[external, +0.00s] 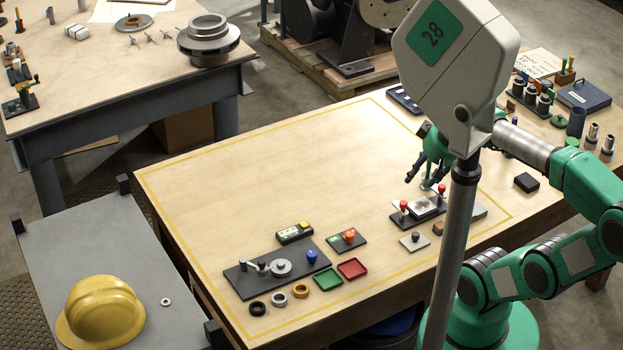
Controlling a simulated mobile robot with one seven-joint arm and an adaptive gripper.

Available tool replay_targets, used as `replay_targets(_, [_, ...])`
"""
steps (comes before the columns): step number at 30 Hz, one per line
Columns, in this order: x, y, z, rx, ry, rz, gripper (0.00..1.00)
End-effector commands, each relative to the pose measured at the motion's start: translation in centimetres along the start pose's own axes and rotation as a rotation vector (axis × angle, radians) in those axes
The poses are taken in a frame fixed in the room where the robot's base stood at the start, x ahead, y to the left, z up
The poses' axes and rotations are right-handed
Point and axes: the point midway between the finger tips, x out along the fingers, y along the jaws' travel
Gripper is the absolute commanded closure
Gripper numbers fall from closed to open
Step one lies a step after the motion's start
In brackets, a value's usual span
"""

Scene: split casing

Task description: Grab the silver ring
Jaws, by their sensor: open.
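A small silver ring (279,299) lies on the wooden table near its front left edge. It sits in a row between a black ring (257,309) on its left and a brass-coloured ring (301,291) on its right. My gripper (425,184) is open, with dark fingertips pointing down, at the right part of the table. It is well to the right of and behind the silver ring, above or near a dark fixture with red knobs (418,207). I cannot tell its exact height.
A dark plate with a lever (271,268) stands just behind the rings. A green tray (328,280) and a red tray (352,269) are to their right. The table's middle is clear. A yellow hard hat (104,310) and a pale ring (165,302) are on the grey bench.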

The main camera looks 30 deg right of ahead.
Motion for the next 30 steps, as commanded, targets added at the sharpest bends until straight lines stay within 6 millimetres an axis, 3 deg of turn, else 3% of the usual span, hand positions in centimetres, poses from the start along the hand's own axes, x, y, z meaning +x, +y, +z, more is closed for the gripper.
replay_targets(8, [0.1,-0.2,-0.2,0.000,-0.005,-0.003,0.55])
replay_targets(14, [1.1,-1.5,-1.4,0.002,-0.034,-0.020,0.55])
replay_targets(20, [3.2,-4.3,-3.6,0.006,-0.088,-0.048,0.55])
replay_targets(30, [8.3,-11.3,-6.6,0.013,-0.205,-0.080,0.55])
